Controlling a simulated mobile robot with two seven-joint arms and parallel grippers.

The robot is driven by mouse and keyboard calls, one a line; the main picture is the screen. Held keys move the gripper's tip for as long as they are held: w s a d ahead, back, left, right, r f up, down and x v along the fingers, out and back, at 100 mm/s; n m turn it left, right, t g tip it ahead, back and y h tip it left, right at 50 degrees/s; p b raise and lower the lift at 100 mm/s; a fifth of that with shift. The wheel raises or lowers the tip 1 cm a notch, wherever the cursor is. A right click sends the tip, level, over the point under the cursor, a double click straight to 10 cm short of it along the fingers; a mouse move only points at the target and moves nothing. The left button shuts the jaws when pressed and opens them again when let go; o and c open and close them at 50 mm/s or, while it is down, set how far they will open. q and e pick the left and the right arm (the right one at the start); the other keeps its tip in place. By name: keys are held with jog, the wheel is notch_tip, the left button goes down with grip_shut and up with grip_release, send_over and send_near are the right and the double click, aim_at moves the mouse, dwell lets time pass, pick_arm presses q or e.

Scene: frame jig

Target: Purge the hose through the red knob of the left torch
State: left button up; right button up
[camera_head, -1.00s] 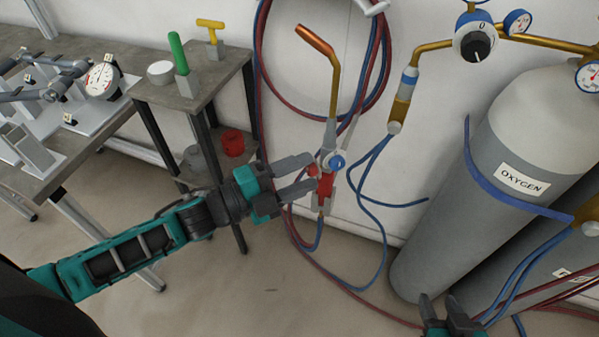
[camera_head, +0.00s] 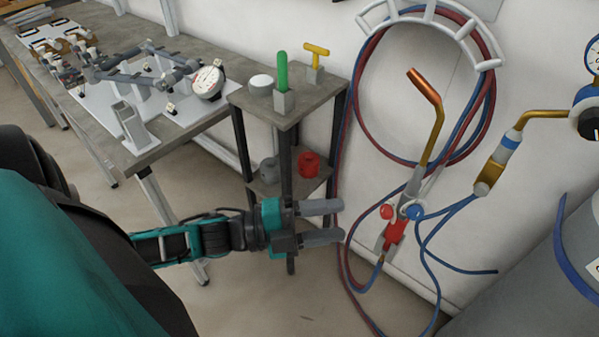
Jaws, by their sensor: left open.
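The left torch (camera_head: 432,130) has a copper tip and brass neck and hangs tilted in front of the white wall. Its red knob (camera_head: 387,212) is on the left of its body, and a blue knob (camera_head: 414,211) is on the right. Red and blue hoses (camera_head: 352,283) run down from its lower end. My left gripper (camera_head: 341,221) is open and empty, to the left of the red knob and apart from it, with its fingers pointing right towards the torch. My right gripper is not in view.
A small shelf stand (camera_head: 330,83) behind my left gripper holds a green-handled tool (camera_head: 282,70), a yellow T-handle (camera_head: 316,50) and a red item (camera_head: 308,164). Coiled hoses hang on a white rack (camera_head: 437,13). A grey cylinder (camera_head: 530,275) stands at right.

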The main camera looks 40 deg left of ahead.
pick_arm(q)
jog(key=shift+v, duration=2.5)
